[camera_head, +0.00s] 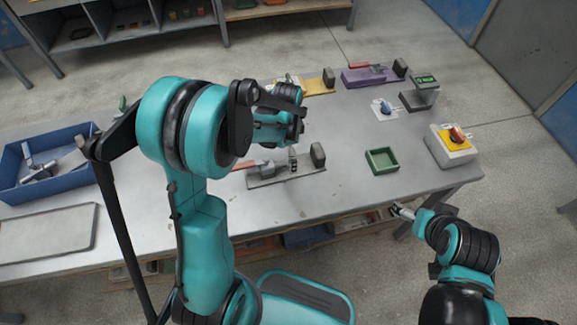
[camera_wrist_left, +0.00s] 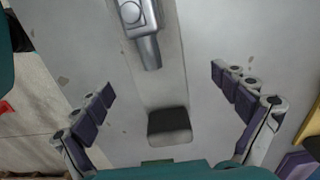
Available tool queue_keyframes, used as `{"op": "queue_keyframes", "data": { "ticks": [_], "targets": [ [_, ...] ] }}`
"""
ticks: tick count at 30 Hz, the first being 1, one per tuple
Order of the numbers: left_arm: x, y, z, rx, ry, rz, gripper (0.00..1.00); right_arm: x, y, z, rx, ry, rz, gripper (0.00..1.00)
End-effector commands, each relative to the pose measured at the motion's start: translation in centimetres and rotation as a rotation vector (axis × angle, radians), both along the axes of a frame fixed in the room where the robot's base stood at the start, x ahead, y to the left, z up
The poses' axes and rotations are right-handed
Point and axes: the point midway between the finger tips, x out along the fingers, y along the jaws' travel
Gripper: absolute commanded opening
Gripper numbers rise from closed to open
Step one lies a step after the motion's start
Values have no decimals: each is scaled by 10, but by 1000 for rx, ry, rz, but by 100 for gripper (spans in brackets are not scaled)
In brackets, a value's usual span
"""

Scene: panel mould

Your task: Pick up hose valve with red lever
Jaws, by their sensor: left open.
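A hose valve (camera_head: 268,168) with a red lever (camera_head: 243,166) lies on a grey base plate (camera_head: 290,178) near the table's middle. Its grey metal body (camera_wrist_left: 148,48) shows at the top of the left wrist view; the lever is out of that picture. A black block (camera_wrist_left: 168,125) stands at the plate's other end. My left gripper (camera_wrist_left: 162,78) is open above the plate, its fingers apart on either side, with nothing between them. In the head view my left gripper (camera_head: 290,143) partly covers the area behind the valve. My right gripper (camera_head: 403,211) is at the table's front edge, too small to judge.
A purple plate (camera_head: 370,77) with another red-handled part and a yellow plate (camera_head: 318,84) lie behind. A blue bin (camera_head: 50,187) stands left. The table around the valve is clear.

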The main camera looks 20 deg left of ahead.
Motion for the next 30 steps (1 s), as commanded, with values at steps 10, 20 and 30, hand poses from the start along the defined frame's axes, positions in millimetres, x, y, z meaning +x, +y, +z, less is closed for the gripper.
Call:
{"op": "queue_keyframes", "data": {
  "ticks": [10, 20, 30],
  "targets": [
    [-6, -3, -48, 0, -1, 1, 97, 0, 0, -26, 0, 0, 0, 86],
    [-6, -3, -47, 0, -1, 2, 68, 0, 0, -25, 0, 0, 0, 86],
    [-7, -3, -49, 1, -1, 2, 16, 0, 0, -25, 0, 0, 0, 86]
  ]
}}
